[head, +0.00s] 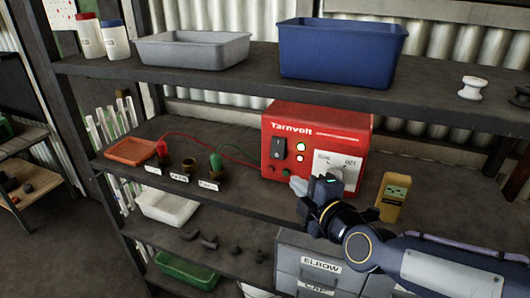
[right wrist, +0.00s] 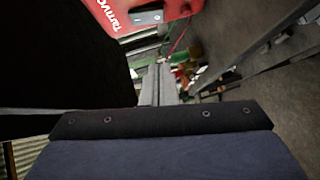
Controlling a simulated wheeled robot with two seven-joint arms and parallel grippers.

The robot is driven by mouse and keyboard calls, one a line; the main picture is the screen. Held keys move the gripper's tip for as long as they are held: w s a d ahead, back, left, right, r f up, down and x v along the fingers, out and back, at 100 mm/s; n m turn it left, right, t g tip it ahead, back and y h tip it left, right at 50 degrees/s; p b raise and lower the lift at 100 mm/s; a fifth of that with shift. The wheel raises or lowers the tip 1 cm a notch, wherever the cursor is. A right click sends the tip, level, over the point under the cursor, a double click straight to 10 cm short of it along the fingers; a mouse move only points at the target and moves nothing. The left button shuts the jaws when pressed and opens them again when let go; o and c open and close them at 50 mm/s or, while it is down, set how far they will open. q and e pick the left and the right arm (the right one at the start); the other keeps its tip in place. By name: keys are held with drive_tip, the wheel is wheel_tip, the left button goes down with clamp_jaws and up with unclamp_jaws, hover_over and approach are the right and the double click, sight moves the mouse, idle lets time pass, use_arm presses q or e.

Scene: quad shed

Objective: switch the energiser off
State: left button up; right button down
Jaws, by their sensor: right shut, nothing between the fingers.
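The energiser is a red box (head: 345,133) marked "Tarnvolt" on the middle shelf in the head view. Its front has a black rocker switch (head: 278,148) at the left, two small lit lamps (head: 300,147), and a white dial panel at the right, partly behind my gripper. My right gripper (head: 298,184) is shut and empty, in front of the box's lower front, below and right of the switch. In the right wrist view the closed fingers (right wrist: 158,85) show below the red box (right wrist: 125,12) and its switch (right wrist: 148,17). My left gripper is out of view.
A red and a green lead run left from the box to clips on labelled posts (head: 188,165). An orange tray (head: 130,151) lies further left. A yellow meter (head: 394,196) stands right of my gripper. The upper shelf holds a blue bin (head: 340,54) and a grey tray (head: 190,50).

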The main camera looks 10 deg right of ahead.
drive_tip(key=shift+r, duration=0.15)
drive_tip(key=b, duration=0.4)
approach(275, 154)
drive_tip(key=w+a, duration=0.2)
drive_tip(key=a, duration=0.1)
drive_tip(key=w+b, duration=0.1)
drive_tip(key=w+d+f+b, duration=0.1)
drive_tip(key=b, duration=0.1)
drive_tip(key=shift+w+d+f, duration=0.1)
drive_tip(key=shift+w, duration=0.25)
drive_tip(key=shift+w+d, duration=0.3)
drive_tip(key=shift+w, duration=0.15)
